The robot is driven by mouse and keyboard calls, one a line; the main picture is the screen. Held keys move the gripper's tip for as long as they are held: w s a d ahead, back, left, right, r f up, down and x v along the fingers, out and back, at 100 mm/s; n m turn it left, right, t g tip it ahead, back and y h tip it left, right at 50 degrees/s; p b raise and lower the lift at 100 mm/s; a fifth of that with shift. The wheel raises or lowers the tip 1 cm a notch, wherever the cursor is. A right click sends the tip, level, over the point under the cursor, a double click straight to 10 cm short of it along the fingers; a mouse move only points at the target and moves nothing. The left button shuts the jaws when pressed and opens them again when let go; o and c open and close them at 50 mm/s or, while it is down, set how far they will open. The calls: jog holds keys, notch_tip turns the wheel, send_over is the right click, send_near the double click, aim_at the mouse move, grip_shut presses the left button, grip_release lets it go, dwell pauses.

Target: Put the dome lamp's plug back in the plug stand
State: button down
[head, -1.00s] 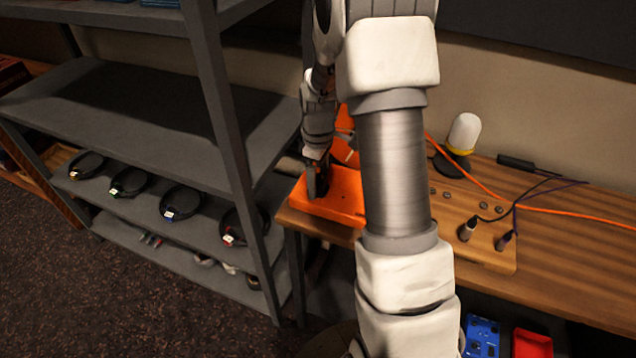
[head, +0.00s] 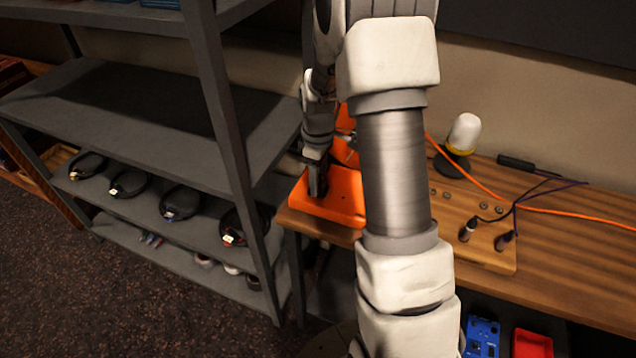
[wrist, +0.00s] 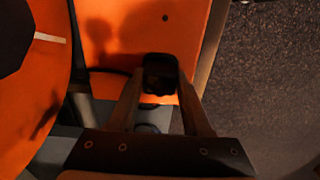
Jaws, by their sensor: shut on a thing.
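My gripper (head: 318,188) is over the orange base (head: 342,205) at the desk's left end. In the wrist view, its fingers (wrist: 160,88) are shut on a small black block, seemingly a plug (wrist: 161,68). The plug is in front of a flat orange surface (wrist: 125,35) with one small dark hole; whether it touches is unclear. The dome lamp (head: 463,132), white with a yellow band and dark base, stands at the back of the desk. A wooden board (head: 490,262) holds two upright plugs (head: 467,229) and several round sockets. I cannot tell for certain which thing is the plug stand.
A grey metal shelf (head: 190,85) with several dark coils stands close left of my gripper. An orange round part (wrist: 30,85) lies left in the wrist view. An orange cord (head: 560,211) and a black adapter (head: 515,162) lie on the desk, whose right side is mostly clear.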

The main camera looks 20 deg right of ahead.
jog(key=shift+r+p, duration=1.95)
jog(key=shift+r, duration=1.05)
jog(key=shift+w, duration=0.1)
